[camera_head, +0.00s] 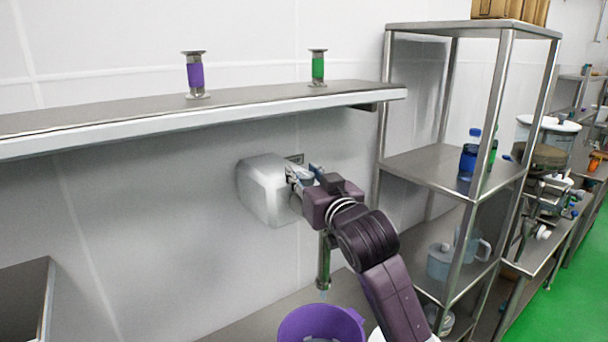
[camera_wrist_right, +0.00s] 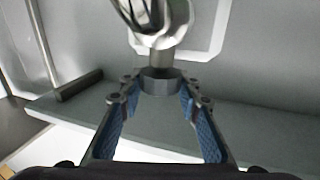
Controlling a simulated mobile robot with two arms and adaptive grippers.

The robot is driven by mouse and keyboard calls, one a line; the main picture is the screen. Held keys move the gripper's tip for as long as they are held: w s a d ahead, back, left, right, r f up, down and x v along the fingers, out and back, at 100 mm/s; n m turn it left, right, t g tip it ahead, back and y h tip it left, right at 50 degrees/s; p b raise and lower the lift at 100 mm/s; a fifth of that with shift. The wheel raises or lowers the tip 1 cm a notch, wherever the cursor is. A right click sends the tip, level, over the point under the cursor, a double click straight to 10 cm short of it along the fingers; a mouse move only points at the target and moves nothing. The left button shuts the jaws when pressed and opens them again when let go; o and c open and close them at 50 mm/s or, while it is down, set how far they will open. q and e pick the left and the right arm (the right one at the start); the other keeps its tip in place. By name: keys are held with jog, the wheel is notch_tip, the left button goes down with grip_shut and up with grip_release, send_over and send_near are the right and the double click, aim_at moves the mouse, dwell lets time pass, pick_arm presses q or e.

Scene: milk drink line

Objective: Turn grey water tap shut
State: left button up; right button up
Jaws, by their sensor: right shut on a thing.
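The grey water tap shows in the right wrist view as a round dark-grey knob (camera_wrist_right: 159,82) on a short metal stem. My right gripper (camera_wrist_right: 160,92) has its two blue-padded fingers on either side of this knob and is shut on it. In the head view, my right gripper (camera_head: 306,173) is at the right side of a grey wall box (camera_head: 265,190) and hides the knob. A metal spout (camera_head: 324,262) points down below my gripper, with a small bluish trace at its lower end. My left gripper is not in view.
A purple bucket (camera_head: 320,324) stands below the spout. A steel shelf (camera_head: 240,103) above holds a purple-banded (camera_head: 196,76) and a green-banded (camera_head: 318,68) metal piece. A steel rack (camera_head: 425,165) with bottles (camera_head: 469,155) and jugs stands close at right.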

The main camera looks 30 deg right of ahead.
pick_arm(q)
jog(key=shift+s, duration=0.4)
pick_arm(e)
jog(key=shift+c, duration=0.7)
